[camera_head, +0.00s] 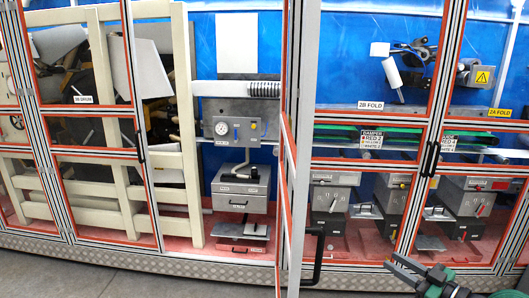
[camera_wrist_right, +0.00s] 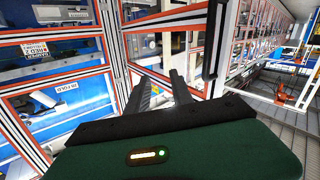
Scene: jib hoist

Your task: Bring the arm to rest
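My right gripper (camera_head: 396,262) comes in at the lower right of the head view, in front of the machine's lower edge. Its two dark fingers point left, toward the framed doors. In the right wrist view the fingers of my right gripper (camera_wrist_right: 159,77) stand apart with nothing between them, so it is open and empty. The green gripper body fills the bottom of that view. It appears clear of the door frames, though the exact gap cannot be told. My left arm and gripper are not in view. No jib hoist can be made out.
A long machine stands behind orange-edged framed doors. One door (camera_head: 287,190) juts outward, with a black handle (camera_head: 318,255) near its foot. A grey control box (camera_head: 233,129) sits in the open bay. Grey floor (camera_head: 120,275) is free in front; a grated walkway (camera_wrist_right: 285,100) runs right.

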